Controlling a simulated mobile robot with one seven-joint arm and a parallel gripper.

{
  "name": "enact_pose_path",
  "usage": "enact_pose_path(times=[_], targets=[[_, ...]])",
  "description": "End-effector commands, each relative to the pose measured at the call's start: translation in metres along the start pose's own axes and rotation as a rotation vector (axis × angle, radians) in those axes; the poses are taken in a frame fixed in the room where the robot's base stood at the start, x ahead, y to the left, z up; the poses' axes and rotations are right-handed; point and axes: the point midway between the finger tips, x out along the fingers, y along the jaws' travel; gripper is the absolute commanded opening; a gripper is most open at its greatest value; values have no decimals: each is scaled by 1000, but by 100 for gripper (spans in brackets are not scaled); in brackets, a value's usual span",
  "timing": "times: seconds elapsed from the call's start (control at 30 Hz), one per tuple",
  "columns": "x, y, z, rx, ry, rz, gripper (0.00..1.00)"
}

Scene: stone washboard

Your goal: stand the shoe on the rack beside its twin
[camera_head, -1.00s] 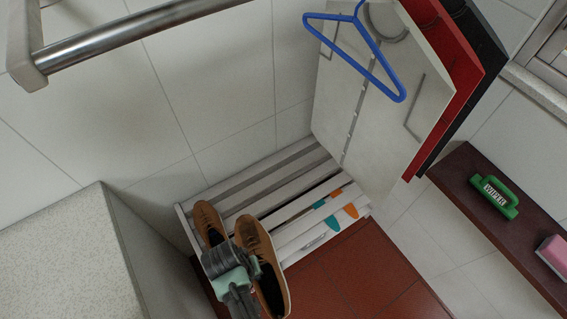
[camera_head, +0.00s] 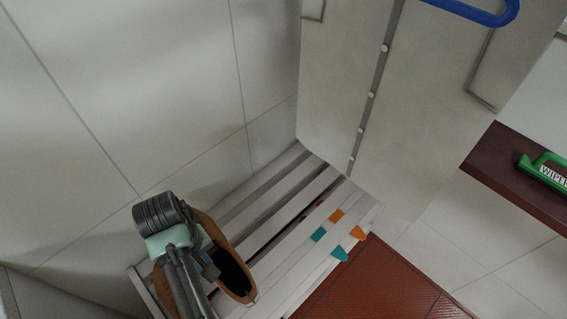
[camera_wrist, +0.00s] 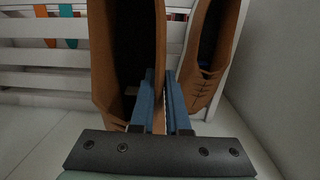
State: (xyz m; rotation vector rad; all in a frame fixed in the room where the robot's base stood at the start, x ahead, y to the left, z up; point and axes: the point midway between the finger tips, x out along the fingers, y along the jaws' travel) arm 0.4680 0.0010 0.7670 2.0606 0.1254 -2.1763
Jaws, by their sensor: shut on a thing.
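A brown lace-up shoe (camera_head: 218,238) is in my gripper (camera_head: 208,265) at the left end of the white slatted rack (camera_head: 300,214). In the wrist view my fingers (camera_wrist: 160,76) are shut on the side wall of this shoe (camera_wrist: 104,70), with one finger inside and one outside. Its matching twin (camera_wrist: 205,85) is close on the right, near a pale wall. In the head view my arm covers most of the twin. I cannot tell whether the held shoe touches the rack.
Teal and orange pieces (camera_head: 336,215) show among the slats at the rack's right end. Red floor (camera_head: 370,280) lies in front.

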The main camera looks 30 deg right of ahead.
Motion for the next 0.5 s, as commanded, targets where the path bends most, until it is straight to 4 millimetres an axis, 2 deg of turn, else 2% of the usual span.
enact_pose_path(times=[0.03, 0.07, 0.5], targets=[[13, 0, -6, -5, 5, -8, 0], [14, 1, -7, -10, 4, -12, 0], [13, 3, -13, -38, -2, -34, 0]])
